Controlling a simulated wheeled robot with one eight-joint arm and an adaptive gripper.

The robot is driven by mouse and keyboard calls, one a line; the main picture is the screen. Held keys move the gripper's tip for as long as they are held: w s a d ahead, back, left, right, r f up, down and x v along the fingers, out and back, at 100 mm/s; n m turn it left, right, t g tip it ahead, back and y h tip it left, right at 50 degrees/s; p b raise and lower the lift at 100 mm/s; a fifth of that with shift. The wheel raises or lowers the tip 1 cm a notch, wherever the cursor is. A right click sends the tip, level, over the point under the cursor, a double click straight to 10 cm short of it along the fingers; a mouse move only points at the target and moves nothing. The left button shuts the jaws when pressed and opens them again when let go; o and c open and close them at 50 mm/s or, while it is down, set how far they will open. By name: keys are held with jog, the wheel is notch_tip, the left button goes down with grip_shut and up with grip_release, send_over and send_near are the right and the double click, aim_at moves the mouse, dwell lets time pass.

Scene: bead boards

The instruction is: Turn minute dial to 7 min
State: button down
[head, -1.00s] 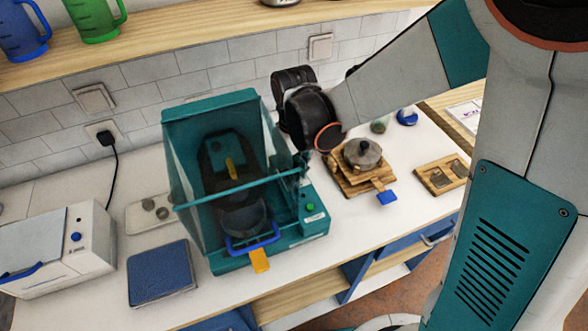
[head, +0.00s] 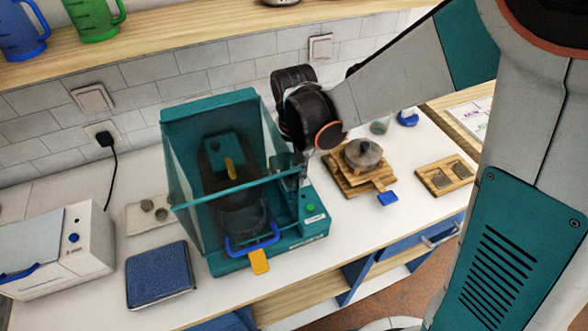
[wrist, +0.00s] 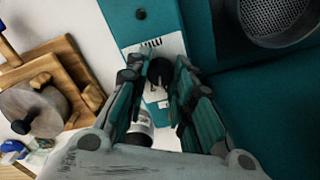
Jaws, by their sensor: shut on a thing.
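A teal bead-board machine (head: 222,262) with a see-through hood stands on the white counter. Its small black dial (wrist: 160,70) sits on a white marked label (wrist: 150,48) on the teal front strip in the wrist view. My gripper (wrist: 158,76) is shut on this dial, one finger on each side. In the head view my gripper (head: 301,172) reaches down at the machine's right side, and the dial is hidden behind it. The marks on the label are too small to read. A green button (head: 310,209) is on the panel in front of the gripper.
A metal pot (head: 362,153) stands on wooden boards to the right, with a wooden tray (head: 437,186) beyond. A blue pad (head: 158,284) and a white box appliance (head: 88,245) are on the left. The hood edge is close to my gripper.

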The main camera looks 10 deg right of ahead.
jog(key=shift+m, duration=0.6)
jog(key=c, duration=1.3)
grip_release()
jog(key=shift+c, duration=0.2)
